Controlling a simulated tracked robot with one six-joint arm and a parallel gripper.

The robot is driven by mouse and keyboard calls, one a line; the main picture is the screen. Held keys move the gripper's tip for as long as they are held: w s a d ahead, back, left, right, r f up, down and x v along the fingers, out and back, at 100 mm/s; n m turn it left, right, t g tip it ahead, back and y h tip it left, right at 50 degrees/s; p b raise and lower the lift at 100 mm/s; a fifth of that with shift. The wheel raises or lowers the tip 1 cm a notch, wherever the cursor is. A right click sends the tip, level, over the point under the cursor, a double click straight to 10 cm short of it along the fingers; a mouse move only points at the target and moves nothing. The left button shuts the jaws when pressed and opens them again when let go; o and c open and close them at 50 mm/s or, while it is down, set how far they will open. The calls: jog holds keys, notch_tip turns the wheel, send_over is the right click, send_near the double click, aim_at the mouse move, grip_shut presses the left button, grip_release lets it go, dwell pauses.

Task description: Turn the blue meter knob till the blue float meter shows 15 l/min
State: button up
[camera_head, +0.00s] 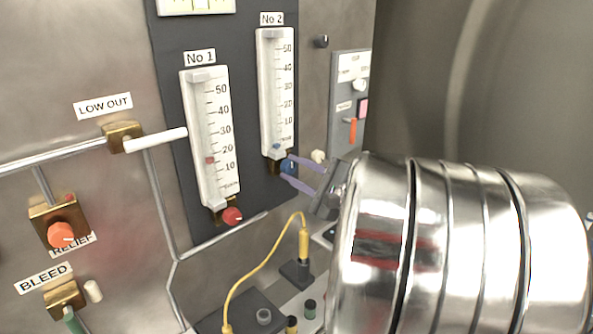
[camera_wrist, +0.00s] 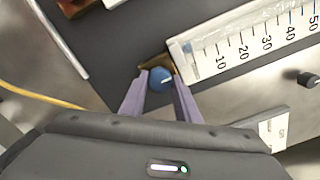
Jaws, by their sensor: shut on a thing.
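The blue meter knob (camera_head: 289,165) sits at the foot of the float meter marked No 2 (camera_head: 262,90). It also shows in the wrist view (camera_wrist: 161,80), round and blue with a pale mark. My gripper (camera_head: 291,170) is shut on the knob, with one purple finger on each side in the wrist view (camera_wrist: 160,77). The blue float (camera_head: 276,146) is low in the No 2 tube, below the 10 mark. In the wrist view the blue float (camera_wrist: 189,48) also shows near the bottom end of the scale, below 10.
The No 1 meter (camera_head: 186,110) stands left, with a red float (camera_head: 210,160) and a red knob (camera_head: 232,216). A white lever (camera_head: 157,140) sticks out beside it. A yellow cable (camera_head: 261,258) loops below. A grey box (camera_head: 341,120) with a red lever is at right.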

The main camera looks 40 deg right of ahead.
jog(key=shift+c, duration=0.7)
jog(key=shift+d, duration=0.15)
jog(key=shift+a+f+m, duration=0.1)
jog(key=shift+a+m, duration=0.1)
jog(key=shift+m, duration=0.6)
jog(key=m, duration=0.5)
jog(key=shift+m, duration=0.4)
jog(key=m, duration=0.3)
jog(key=shift+m, duration=2.2)
